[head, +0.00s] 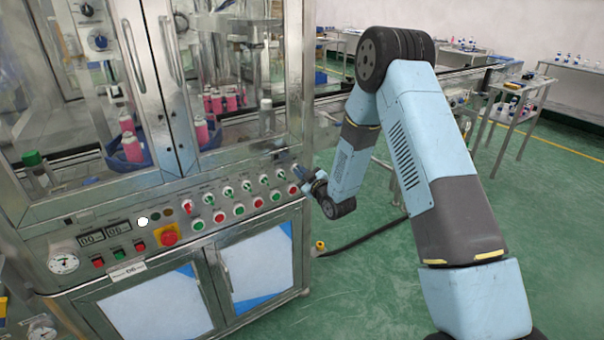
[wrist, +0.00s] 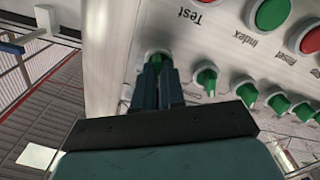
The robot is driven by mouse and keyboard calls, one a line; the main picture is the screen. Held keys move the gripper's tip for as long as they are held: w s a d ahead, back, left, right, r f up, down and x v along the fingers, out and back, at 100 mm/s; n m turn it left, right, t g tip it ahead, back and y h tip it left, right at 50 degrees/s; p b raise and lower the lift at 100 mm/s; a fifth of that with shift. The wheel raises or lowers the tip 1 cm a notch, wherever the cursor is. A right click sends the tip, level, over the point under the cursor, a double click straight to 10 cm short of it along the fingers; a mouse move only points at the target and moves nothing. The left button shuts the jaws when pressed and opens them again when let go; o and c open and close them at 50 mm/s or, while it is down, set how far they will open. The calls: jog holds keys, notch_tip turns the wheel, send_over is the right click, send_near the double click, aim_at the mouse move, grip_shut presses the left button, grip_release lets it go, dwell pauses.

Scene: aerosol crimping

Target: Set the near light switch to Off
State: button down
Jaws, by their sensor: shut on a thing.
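My gripper (head: 302,176) is at the right end of the control panel on the machine's front. In the wrist view my gripper (wrist: 158,78) has its two dark fingers closed on a green rotary switch (wrist: 157,58), the end one of its row. The fingers hide much of this switch, so I cannot tell its setting. No label for it is readable, so I cannot confirm that it is the near light switch.
More green switches (wrist: 206,79) continue the row beside the held one. Red and green push buttons (wrist: 271,13) run alongside, with labels such as Test and Index. A red emergency button (head: 168,236) sits on a yellow plate further left. Green floor (head: 370,260) is open right of the machine.

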jog(key=shift+w+d+f, duration=0.1)
jog(key=shift+d+f, duration=0.05)
jog(key=shift+d, duration=0.15)
jog(key=c, duration=1.5)
grip_release()
jog(key=shift+c, duration=0.2)
jog(key=o, duration=0.3)
jog(key=shift+a, duration=0.2)
jog(key=v, duration=1.4)
jog(key=shift+w, duration=0.15)
